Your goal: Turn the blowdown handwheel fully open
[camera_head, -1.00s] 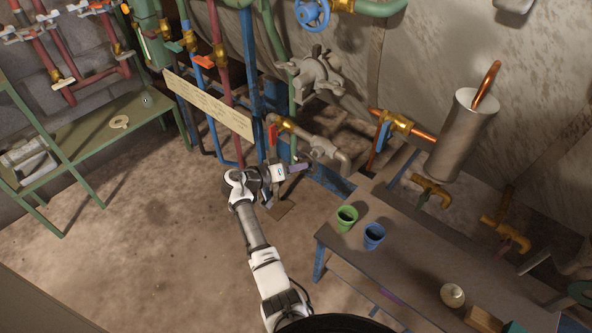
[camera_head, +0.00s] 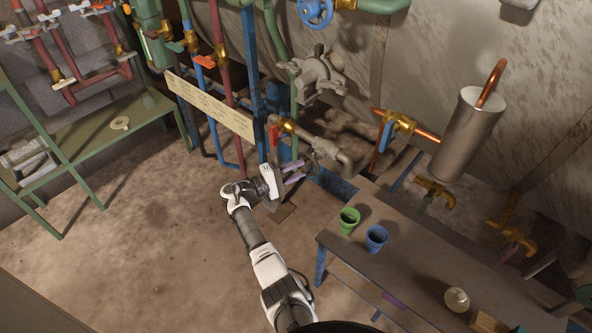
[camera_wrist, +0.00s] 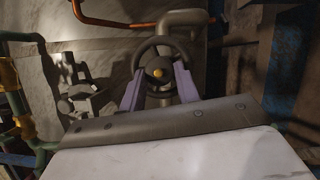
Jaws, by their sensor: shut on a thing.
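A dark round handwheel (camera_wrist: 144,54) with a yellow hub shows in the wrist view, between my gripper's two purple fingers. My gripper (camera_wrist: 158,84) is shut on the handwheel, with one finger at each side of its rim. In the head view my gripper (camera_head: 294,172) reaches in low beside the pipework, under the grey elbow pipe. The handwheel is mostly hidden there behind the fingers and pipes. No label on the wheel can be read.
A dark bench (camera_head: 425,265) with a green cup (camera_head: 348,221) and a blue cup (camera_head: 376,238) stands to the right of my arm. A long tan sign (camera_head: 210,105) and vertical pipes stand left of the gripper.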

